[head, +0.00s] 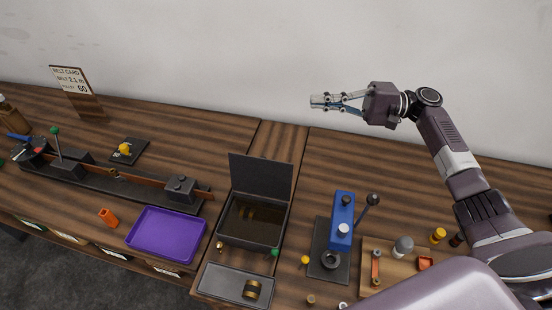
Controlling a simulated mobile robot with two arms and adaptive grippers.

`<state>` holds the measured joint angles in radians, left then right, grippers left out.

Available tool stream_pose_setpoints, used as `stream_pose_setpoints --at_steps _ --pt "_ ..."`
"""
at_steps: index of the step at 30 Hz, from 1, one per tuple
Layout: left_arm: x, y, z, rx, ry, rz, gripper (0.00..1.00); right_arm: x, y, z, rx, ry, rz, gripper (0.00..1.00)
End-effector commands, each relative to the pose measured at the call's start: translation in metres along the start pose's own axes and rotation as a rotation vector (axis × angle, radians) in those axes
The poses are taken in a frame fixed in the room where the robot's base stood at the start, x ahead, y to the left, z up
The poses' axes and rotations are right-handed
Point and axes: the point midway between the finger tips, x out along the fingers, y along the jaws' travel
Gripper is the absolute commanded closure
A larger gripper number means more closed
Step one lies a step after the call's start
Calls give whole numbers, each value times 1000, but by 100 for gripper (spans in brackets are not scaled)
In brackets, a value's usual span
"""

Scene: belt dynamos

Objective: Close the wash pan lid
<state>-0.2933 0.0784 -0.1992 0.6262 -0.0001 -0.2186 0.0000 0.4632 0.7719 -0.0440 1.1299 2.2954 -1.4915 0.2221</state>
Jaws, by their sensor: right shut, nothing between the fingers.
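The wash pan (247,237) is a dark grey rectangular box on the wooden bench, in the middle of the head view. Its lid (261,177) stands open, upright along the back edge. Brownish liquid or a brown floor shows inside, with small brass-coloured shapes in it that are hard to make out. My right gripper (312,101) is in the air above and behind the pan, to the right of the lid, with its fingers pointing left. Its fingers are together and hold nothing. It is clear of the lid. My left gripper is not in view.
A grey tray (226,284) with a brass part lies in front of the pan. A purple tray (167,233) lies to its left, below a long dark belt rig (90,184). A blue press (342,219) with a black-knobbed lever stands close to the right. A wooden tray (374,245) holds small parts.

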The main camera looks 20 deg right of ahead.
Motion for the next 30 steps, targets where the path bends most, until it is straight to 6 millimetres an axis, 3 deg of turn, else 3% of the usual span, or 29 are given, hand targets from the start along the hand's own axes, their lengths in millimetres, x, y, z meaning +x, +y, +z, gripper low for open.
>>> stream_pose_setpoints --at_steps 1,6,18,24,30 --pt "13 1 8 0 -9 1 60 0 14 -2 0 0 0 100" --pt "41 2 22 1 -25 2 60 -1 42 -5 1 0 0 100" --pt "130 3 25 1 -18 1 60 -4 130 -16 0 0 0 100" --pt "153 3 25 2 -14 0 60 -5 152 -18 0 0 0 100" --pt "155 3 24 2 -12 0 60 -1 156 -18 0 -1 0 100"
